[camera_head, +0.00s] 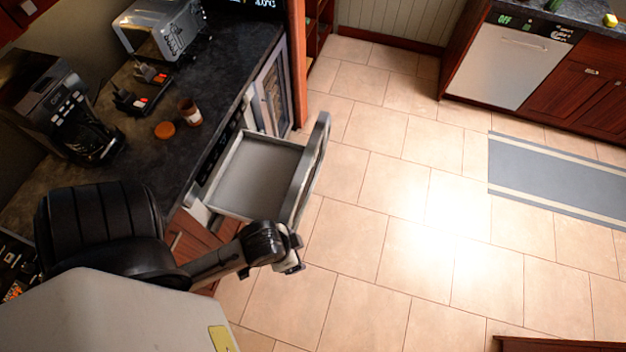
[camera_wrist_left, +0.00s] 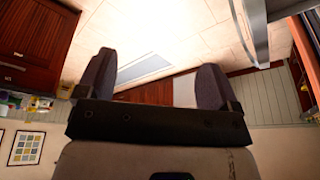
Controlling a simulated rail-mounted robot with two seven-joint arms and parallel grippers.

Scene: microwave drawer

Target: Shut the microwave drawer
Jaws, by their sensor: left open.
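The microwave drawer (camera_head: 252,176) is pulled out from under the dark counter, and its grey tray is open to view and looks empty. Its curved front panel (camera_head: 311,172) stands out over the tiled floor. My left gripper (camera_head: 292,262) is just beyond the near end of the drawer front; I cannot tell whether they touch. In the left wrist view its two dark fingers (camera_wrist_left: 154,88) are spread wide with nothing between them. A grey curved edge, likely the drawer front (camera_wrist_left: 254,30), shows at the upper right there. My right gripper is not in view.
The counter (camera_head: 230,60) holds a coffee maker (camera_head: 85,115), a toaster (camera_head: 160,28), a small jar (camera_head: 189,112) and an orange lid (camera_head: 165,130). The tiled floor right of the drawer is clear up to a grey rug (camera_head: 550,175) and a dishwasher (camera_head: 515,65).

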